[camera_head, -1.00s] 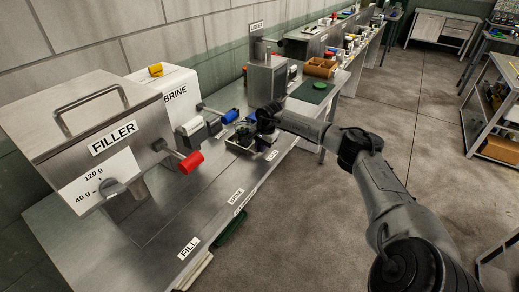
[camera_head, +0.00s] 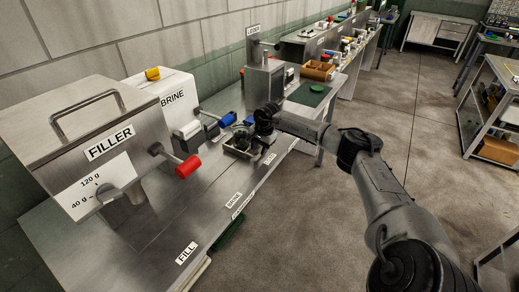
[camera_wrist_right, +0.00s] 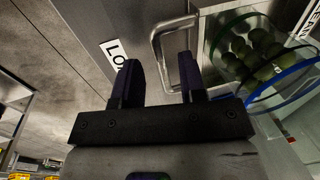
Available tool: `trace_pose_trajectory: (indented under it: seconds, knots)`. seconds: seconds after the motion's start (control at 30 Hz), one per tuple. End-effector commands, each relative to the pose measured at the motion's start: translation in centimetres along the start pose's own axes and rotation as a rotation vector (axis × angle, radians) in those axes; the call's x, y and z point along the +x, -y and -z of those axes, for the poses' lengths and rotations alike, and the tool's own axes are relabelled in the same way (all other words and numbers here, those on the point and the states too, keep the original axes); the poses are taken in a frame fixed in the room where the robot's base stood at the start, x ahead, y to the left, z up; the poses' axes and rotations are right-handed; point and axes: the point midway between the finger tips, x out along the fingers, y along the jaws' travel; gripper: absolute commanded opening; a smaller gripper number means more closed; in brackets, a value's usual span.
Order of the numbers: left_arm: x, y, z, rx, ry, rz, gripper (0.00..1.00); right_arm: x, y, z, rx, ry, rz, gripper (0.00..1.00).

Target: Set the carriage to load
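The carriage (camera_head: 236,152) is a metal tray at the bench's front edge, beside the LOAD label (camera_head: 270,158). A glass jar (camera_head: 243,137) stands on it; the right wrist view shows green olives in the jar (camera_wrist_right: 255,60). The carriage's metal handle (camera_wrist_right: 158,45) shows ahead of my right gripper (camera_wrist_right: 157,72). The two fingers are apart, one on each side of the handle's near leg, and not closed on it. In the head view my right gripper (camera_head: 264,128) is dark and partly hides the carriage. My left gripper is not in view.
The filler (camera_head: 90,120) with a red-ended lever (camera_head: 188,166) and the brine unit (camera_head: 172,95) with a blue-ended lever (camera_head: 227,119) stand along the bench. FILL (camera_head: 187,253) and BRINE (camera_head: 234,200) labels mark its front edge. Another metal machine (camera_head: 264,82) stands beyond.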

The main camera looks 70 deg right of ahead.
Motion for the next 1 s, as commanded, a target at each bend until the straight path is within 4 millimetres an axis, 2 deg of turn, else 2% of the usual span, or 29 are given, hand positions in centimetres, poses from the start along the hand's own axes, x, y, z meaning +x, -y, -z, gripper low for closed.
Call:
trace_pose_trajectory:
  seconds: [0.3, 0.5, 0.73, 1.0]
  knots:
    - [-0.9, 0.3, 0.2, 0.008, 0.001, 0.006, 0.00, -6.3, 0.1, 0.1, -0.001, -0.004, 0.003, 0.38]
    - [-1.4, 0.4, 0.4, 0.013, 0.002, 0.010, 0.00, -9.8, 0.0, 0.1, -0.001, -0.003, 0.002, 0.38]
    - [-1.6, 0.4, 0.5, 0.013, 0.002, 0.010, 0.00, -12.2, 0.0, 0.1, 0.000, -0.003, 0.000, 0.38]
    - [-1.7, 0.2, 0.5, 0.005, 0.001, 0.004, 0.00, -12.9, -0.1, 0.0, 0.000, -0.002, 0.000, 0.38]
